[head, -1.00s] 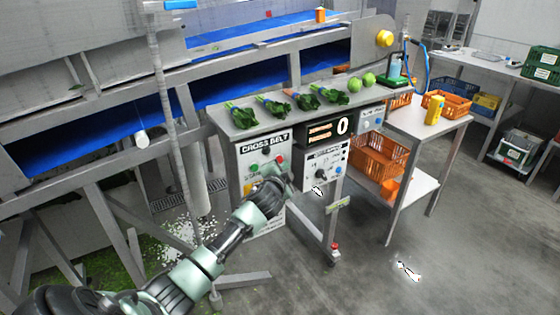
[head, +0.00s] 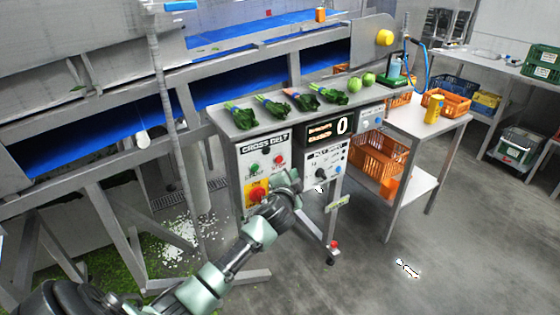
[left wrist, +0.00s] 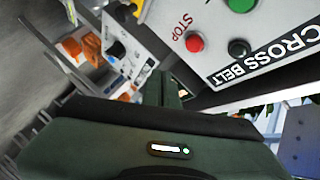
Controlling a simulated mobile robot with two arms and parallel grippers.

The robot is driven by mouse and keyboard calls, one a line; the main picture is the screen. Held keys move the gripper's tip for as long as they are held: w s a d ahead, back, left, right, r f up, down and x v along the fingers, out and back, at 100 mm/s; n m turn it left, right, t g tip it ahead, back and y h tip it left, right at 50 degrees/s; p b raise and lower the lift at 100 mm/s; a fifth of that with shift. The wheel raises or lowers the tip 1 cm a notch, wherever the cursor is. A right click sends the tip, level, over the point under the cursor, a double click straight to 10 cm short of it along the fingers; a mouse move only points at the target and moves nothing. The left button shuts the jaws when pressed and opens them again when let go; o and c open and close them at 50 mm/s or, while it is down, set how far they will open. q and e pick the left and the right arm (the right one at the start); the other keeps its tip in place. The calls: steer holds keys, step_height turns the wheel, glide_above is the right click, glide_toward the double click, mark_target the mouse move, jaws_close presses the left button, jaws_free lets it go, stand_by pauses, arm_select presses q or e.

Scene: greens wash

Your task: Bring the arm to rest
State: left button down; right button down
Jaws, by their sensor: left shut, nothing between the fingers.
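My left gripper (head: 291,180) is in front of the control panels under the steel shelf, shut and empty. In the left wrist view its dark fingers (left wrist: 172,90) are together, pointing past the panel faces. The CROSS BELT panel (head: 246,168) carries a green button (head: 254,168), a red STOP button (head: 279,160) and a larger red button on yellow (head: 256,194). The STOP button also shows in the left wrist view (left wrist: 194,42), apart from the fingers. My right gripper is not in view.
Several leafy bunches and green round heads (head: 361,82) lie on the steel shelf (head: 238,128) above the panels. A white side table (head: 405,122) with orange crates (head: 378,155) stands to the right. Open floor (head: 450,215) lies at the lower right.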

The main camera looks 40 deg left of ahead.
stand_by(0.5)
arm_select(q)
steer(key=s+d+f+g+h, duration=0.15)
steer(key=s+f, duration=0.45)
steer(key=f, duration=0.6)
steer(key=s+d+f+n+g+h, duration=0.1)
steer(key=s+d+f+g, duration=0.35)
steer(key=f, duration=0.75)
steer(key=s+d+f+h, duration=0.1)
steer(key=s+f, duration=0.7)
steer(key=f, duration=0.4)
steer(key=s+d+f+n+g+h, duration=0.1)
steer(key=s+d+f+g, duration=0.15)
steer(key=s+f, duration=0.6)
steer(key=s+d+f+n+g+h, duration=0.1)
steer(key=s+d+f+g, duration=0.15)
steer(key=s+f, duration=0.65)
steer(key=s+d+f+g, duration=0.1)
steer(key=s+d, duration=0.2)
steer(key=s, duration=0.8)
steer(key=s+d+f+n+g, duration=0.1)
steer(key=s+d, duration=0.2)
steer(key=s, duration=0.9)
steer(key=shift+s+f+n, duration=0.2)
steer(key=shift+s+n, duration=0.1)
steer(key=shift+h, duration=0.25)
